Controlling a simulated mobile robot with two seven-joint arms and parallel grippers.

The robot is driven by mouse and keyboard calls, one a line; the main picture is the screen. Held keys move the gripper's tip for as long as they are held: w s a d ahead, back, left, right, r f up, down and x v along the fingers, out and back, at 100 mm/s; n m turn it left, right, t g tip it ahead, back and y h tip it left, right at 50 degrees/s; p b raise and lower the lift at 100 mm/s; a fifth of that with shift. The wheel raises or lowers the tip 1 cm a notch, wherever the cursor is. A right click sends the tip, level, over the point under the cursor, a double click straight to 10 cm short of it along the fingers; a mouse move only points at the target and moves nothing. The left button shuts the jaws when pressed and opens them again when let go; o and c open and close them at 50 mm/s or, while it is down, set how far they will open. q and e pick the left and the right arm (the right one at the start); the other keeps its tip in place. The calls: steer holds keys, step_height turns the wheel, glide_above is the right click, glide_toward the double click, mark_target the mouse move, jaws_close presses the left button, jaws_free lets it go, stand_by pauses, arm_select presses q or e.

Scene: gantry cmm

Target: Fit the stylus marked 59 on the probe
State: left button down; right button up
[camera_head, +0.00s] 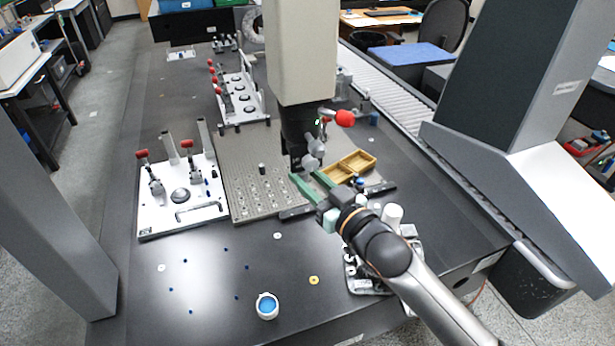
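The probe (311,148) is a grey jointed head hanging under the black lower end of the column (298,125). My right gripper (306,176), with green fingers, is just below it and in front of it. Its two fingers stand apart, and I see nothing held between them. I cannot tell whether a fingertip touches the probe. No marking 59 can be read, so I cannot pick out that stylus. My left gripper is out of view.
A white fixture with red-knobbed clamps (158,222) is at left. A white cup with blue contents (267,306) stands in front. My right arm partly covers another rack (365,285).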

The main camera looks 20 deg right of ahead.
steer(key=o, duration=0.5)
steer(key=shift+f, duration=0.1)
steer(key=shift+b+v, duration=1.1)
steer(key=shift+v, duration=5.15)
